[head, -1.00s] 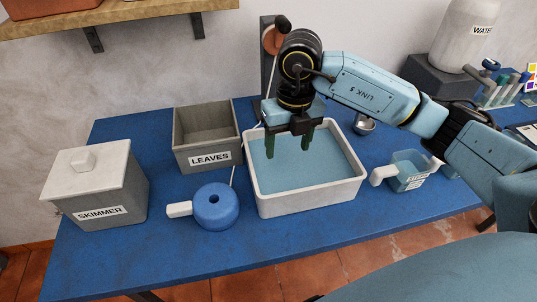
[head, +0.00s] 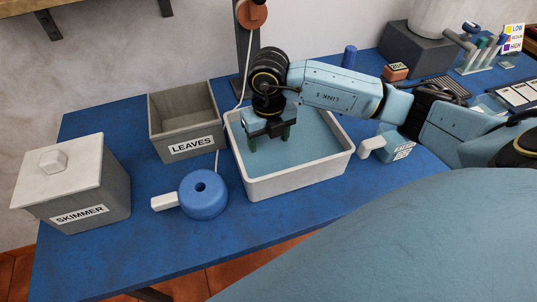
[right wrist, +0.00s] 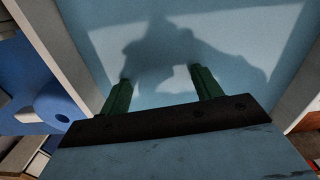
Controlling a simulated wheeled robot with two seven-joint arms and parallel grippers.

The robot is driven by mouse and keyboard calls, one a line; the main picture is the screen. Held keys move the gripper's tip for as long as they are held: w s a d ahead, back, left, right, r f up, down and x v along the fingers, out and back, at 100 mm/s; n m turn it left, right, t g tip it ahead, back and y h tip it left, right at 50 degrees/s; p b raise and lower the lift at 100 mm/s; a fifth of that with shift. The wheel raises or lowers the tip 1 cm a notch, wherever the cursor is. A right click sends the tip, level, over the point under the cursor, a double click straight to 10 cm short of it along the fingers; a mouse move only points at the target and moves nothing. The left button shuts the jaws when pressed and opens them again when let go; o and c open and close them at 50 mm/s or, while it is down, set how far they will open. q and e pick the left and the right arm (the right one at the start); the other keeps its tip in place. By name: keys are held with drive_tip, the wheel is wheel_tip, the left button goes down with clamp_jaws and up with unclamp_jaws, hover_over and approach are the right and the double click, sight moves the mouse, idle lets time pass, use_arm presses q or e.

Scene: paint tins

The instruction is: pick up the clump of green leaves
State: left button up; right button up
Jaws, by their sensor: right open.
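I cannot make out a clump of green leaves in either view; the only green inside the basin is my finger pair. The white-rimmed basin (head: 300,178) holds pale blue water (head: 315,142). My right gripper (head: 268,141) points down over the left part of the basin. In the right wrist view, its two green fingers (right wrist: 161,78) are spread apart with nothing between them, and the arm's shadow lies on the blue surface beyond. Whether the fingertips touch the water I cannot tell. The gripper hides part of the basin. My left gripper is not in view.
The grey open box labelled LEAVES (head: 190,148) looks empty, left of the basin. The lidded SKIMMER box (head: 75,190) stands at far left. A blue round object with a white handle (head: 204,195) sits in front. A light blue jug (head: 397,145) stands right of the basin.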

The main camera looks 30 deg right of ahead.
sight(269, 151)
wheel_tip(269, 151, down, 3)
drive_tip(key=shift+r, duration=0.1)
drive_tip(key=shift+f, duration=0.25)
drive_tip(key=shift+c, duration=1.2)
drive_tip(key=c, duration=0.8)
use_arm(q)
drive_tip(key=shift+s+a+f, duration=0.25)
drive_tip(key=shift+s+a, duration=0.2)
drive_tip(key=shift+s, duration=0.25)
use_arm(e)
drive_tip(key=shift+r, duration=0.1)
